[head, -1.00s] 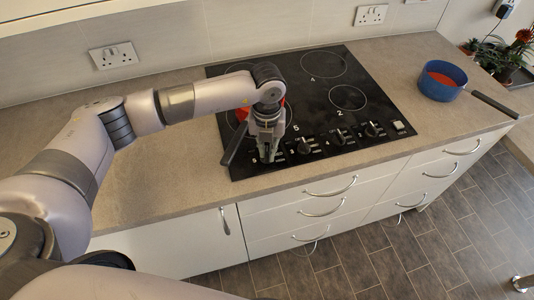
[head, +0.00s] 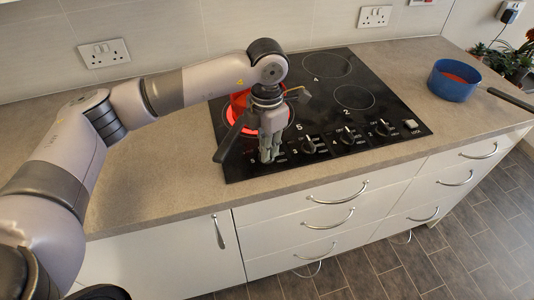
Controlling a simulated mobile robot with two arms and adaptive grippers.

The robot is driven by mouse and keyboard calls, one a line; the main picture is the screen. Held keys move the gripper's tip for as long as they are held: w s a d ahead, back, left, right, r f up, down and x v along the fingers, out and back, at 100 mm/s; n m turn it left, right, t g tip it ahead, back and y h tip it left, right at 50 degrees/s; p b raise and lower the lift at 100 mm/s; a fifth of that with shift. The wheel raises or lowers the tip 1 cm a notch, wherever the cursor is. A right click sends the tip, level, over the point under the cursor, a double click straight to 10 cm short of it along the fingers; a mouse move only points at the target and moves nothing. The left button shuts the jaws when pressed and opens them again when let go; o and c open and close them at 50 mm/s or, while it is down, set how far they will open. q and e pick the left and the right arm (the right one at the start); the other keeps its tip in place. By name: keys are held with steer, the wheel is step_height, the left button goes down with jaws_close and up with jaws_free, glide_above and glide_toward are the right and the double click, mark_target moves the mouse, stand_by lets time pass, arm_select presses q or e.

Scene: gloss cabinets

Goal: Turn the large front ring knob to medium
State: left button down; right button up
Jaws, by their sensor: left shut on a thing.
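My left gripper (head: 268,157) points down at the front left of the black hob (head: 400,105). It is shut on the leftmost knob of the front row, which its fingers hide, so its setting cannot be read. Behind the gripper, the large front ring (head: 287,118) glows red. My right gripper is out of view.
Other knobs (head: 308,145) stand in a row to the right, near a white switch (head: 411,124). A blue pot (head: 452,82) with red contents stands on the counter at the right, its handle (head: 510,98) sticking outward. The counter left of the hob is clear.

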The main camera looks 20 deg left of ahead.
arm_select(q)
steer(key=shift+m+b, duration=0.65)
steer(key=shift+m, duration=0.15)
steer(key=shift+r, duration=0.1)
steer(key=c, duration=1.7)
jaws_free()
step_height(320, 180, up, 12)
steer(key=shift+f, duration=0.1)
